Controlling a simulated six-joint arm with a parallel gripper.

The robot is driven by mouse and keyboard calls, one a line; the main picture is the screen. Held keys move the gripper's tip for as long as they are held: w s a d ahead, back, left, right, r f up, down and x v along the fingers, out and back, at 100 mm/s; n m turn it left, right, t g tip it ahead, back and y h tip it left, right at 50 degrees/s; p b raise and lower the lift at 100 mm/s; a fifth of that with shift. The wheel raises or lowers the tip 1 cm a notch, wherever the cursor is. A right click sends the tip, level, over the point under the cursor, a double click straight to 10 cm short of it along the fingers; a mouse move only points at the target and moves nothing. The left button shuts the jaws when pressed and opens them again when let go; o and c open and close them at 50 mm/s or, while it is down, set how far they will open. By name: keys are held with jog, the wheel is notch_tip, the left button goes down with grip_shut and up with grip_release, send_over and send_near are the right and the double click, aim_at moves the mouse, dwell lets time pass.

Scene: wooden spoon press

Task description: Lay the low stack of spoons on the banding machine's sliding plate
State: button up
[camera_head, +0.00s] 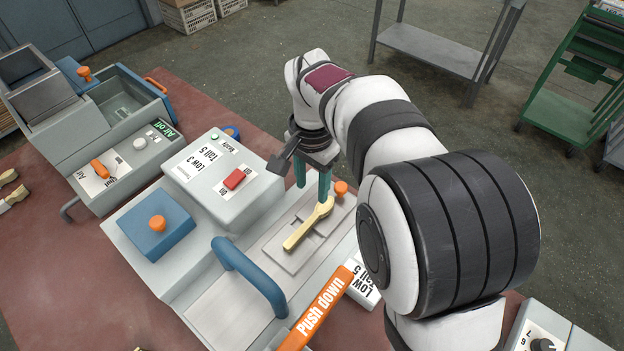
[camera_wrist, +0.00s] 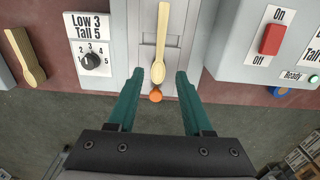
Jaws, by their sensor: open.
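A low stack of pale wooden spoons (camera_head: 303,232) lies on the light grey sliding plate (camera_head: 276,255) of the banding machine (camera_head: 205,215). Its bowl end points toward an orange knob (camera_head: 341,188). In the wrist view the spoon stack (camera_wrist: 161,45) lies lengthwise along the middle of the plate, bowl end toward me. My gripper (camera_head: 312,193) is above the bowl end, with its green fingers apart. In the wrist view the open fingertips (camera_wrist: 160,75) stand on either side of the bowl end, with visible gaps and nothing held.
A blue handle (camera_head: 250,275) and an orange "Push down" bar (camera_head: 318,308) stand near the plate. A control box with a red switch (camera_head: 234,179) is on its far side. A dial panel (camera_wrist: 92,55) and another spoon stack (camera_wrist: 26,55) are left in the wrist view.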

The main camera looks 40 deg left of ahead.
jog(key=s+d+r+m, duration=0.1)
jog(key=d+r, duration=0.2)
jog(key=d, duration=0.7)
jog(key=d+r+m, duration=0.2)
jog(key=d+r, duration=0.2)
jog(key=d, duration=0.7)
jog(key=s+d+f+m+y, duration=0.1)
jog(key=s+d+f+m, duration=0.1)
jog(key=s+d, duration=0.9)
jog(key=shift+s+f+m+y, duration=0.35)
jog(key=shift+s+f, duration=0.35)
jog(key=shift+s, duration=0.35)
